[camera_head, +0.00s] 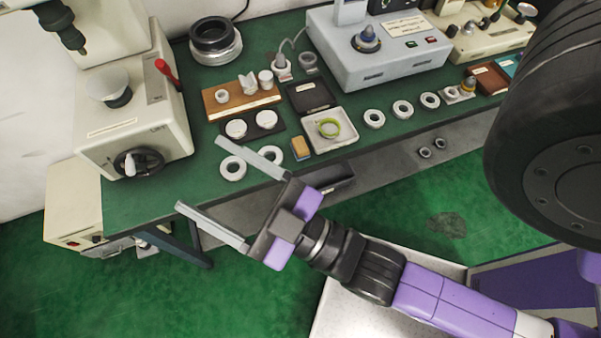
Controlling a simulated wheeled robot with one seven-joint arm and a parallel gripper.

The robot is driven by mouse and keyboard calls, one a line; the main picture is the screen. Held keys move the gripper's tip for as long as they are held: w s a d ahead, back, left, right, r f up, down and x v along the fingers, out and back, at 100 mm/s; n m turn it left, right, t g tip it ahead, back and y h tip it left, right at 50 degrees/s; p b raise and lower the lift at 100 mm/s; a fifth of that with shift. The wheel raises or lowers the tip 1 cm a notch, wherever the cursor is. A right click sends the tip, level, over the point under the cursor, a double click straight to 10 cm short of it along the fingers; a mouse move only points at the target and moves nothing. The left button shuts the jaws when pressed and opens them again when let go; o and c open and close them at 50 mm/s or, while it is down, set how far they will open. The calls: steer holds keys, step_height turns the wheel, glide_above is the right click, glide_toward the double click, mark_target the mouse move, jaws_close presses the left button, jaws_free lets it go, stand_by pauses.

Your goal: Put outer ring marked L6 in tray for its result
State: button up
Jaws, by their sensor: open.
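Several pale bearing rings lie on the green bench. Two of them, the front-left ring (232,168) and its neighbour (270,155), are close to my gripper. Three more rings, left (374,118), middle (402,109) and right (430,100), form a row at the right. I cannot read an L6 mark on any ring. Trays are a black one (310,92), a reddish-brown one (480,72) and a teal one (510,62); their labels are too small to read. My gripper (200,173) is open and empty, its fingers extending over the bench's front-left part.
A white tray (349,141) holds a yellow-green ring. A dark tray (271,132) holds two white discs; a wooden block (213,110) stands behind it. A cream machine (140,130) stands left and a grey instrument (380,62) behind.

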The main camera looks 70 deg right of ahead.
steer(key=s+d+f+m+g+y, duration=0.2)
steer(key=s+f+g, duration=0.4)
steer(key=s+f, duration=0.6)
steer(key=shift+s+d+f+g+y, duration=0.25)
steer(key=shift+s+d, duration=0.25)
steer(key=shift+d, duration=0.35)
